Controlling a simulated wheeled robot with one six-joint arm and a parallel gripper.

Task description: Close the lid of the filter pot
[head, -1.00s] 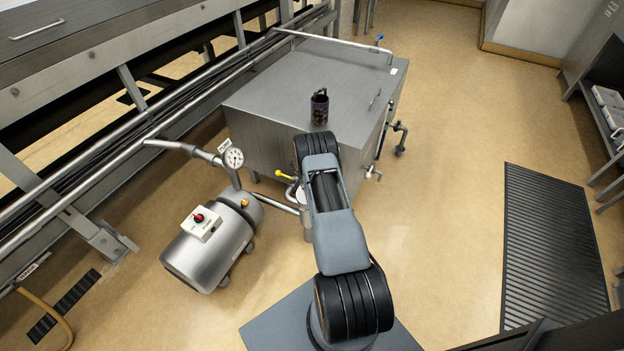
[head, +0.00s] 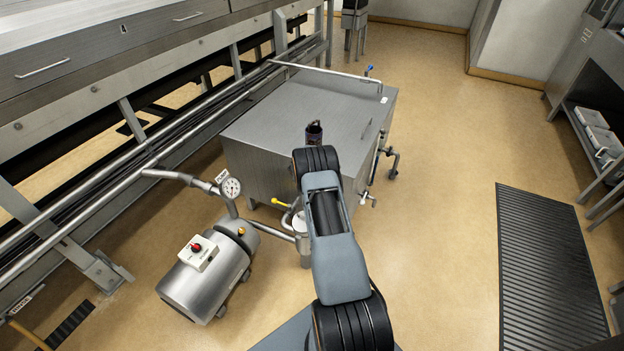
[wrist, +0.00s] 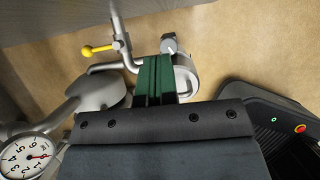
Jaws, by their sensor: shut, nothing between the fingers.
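The filter pot (head: 303,250) is a small steel cylinder beside the pump, partly hidden behind my arm. A pale disc, apparently its lid (head: 299,222), shows above the pot and looks tilted up; my arm covers part of it. In the wrist view a round metal part, probably the pot or its lid (wrist: 187,78), lies just right of my fingertips; I cannot tell which. My gripper (wrist: 158,65) has green fingers, shut and empty. Whether they touch the metal part is unclear. The head view hides the gripper behind my arm.
The pump (head: 207,272) with its gauge (head: 231,187) stands left of the pot. A yellow-handled valve (head: 281,203) is close by. Open floor lies to the right, with a black mat (head: 550,265).

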